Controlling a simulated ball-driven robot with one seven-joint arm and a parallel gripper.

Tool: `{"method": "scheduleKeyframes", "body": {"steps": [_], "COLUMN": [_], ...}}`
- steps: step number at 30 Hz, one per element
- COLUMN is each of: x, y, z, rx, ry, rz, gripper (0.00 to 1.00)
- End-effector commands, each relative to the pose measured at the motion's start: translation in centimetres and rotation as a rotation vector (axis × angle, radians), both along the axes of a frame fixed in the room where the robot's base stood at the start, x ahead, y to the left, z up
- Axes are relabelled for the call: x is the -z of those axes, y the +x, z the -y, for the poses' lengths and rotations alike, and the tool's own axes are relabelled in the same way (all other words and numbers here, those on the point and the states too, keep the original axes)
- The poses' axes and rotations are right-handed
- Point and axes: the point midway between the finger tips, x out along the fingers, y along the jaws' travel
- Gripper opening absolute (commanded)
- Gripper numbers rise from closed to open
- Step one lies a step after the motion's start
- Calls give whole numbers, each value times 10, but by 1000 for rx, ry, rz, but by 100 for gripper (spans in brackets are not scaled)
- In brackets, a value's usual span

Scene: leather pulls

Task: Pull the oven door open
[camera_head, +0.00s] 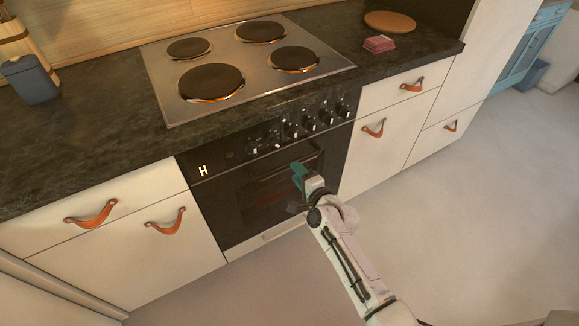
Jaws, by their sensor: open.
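The oven (226,203) is built into the counter front, with a dark glass door that looks shut. A bar handle (287,168) runs across the upper part of the door, below the row of knobs. My gripper (297,170) is open, with its teal fingers in front of the right half of the handle. The fingers overlap the handle in this view, and I cannot tell whether they touch it or go around it. My wrist and arm hide the lower right part of the door.
A cooktop (222,112) with several round plates sits above the oven. White drawers and cabinets with leather pulls (373,129) flank it. A blue canister (30,80) stands at the counter's left. The floor (480,230) to the right is clear.

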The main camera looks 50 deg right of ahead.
Motion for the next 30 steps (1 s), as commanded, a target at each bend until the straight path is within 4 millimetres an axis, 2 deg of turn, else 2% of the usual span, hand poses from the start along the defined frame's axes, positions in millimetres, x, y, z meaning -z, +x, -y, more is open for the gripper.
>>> {"method": "scheduleKeyframes", "body": {"steps": [3, 10, 15, 23, 30], "x": [7, 11, 12, 12, 12], "y": [22, 48, 56, 56, 56], "z": [6, 14, 16, 16, 16], "rx": [1, 0, -1, -2, -1], "ry": [0, 0, -1, -2, -1], "rz": [2, 1, -1, -2, -1], "gripper": [42, 42, 42, 42, 21]}}
